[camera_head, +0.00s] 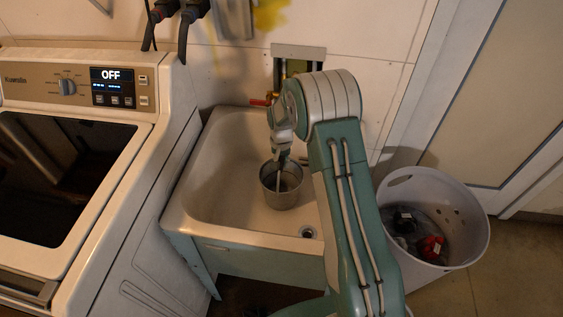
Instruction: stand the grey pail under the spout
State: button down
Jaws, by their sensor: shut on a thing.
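The grey pail (284,198) is a small metal bucket inside the white utility sink (196,190), upright or nearly so. I cannot tell whether its base touches the basin floor. My gripper (281,176) reaches down at the pail's rim and is shut on the pail. The fingertips are small and partly merge with the pail's opening. The spout is not clearly visible; my arm covers the wall area behind the sink. A red tap handle (259,102) shows at the sink's back edge, left of my arm.
A washing machine (150,115) stands close on the left. A white laundry basket (465,215) with dark and red items stands on the right. A drain (308,232) lies at the sink's front right. The basin's left side is clear.

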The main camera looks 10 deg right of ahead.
jog(key=c, duration=0.5)
grip_release()
jog(key=shift+f, duration=0.15)
jog(key=shift+c, duration=0.2)
jog(key=s+r+n+t, duration=0.1)
jog(key=s+r, duration=0.2)
jog(key=r, duration=0.9)
jog(key=s+r+t, duration=0.1)
jog(key=s+r, duration=0.3)
jog(key=r, duration=0.8)
jog(key=s+r+n+t, duration=0.1)
jog(key=s+r, duration=0.3)
jog(key=s, duration=0.9)
jog(key=s+r+n+t, duration=0.2)
jog(key=s+r, duration=0.3)
jog(key=s, duration=0.8)
jog(key=shift+d+t, duration=0.15)
jog(key=shift+t, duration=0.15)
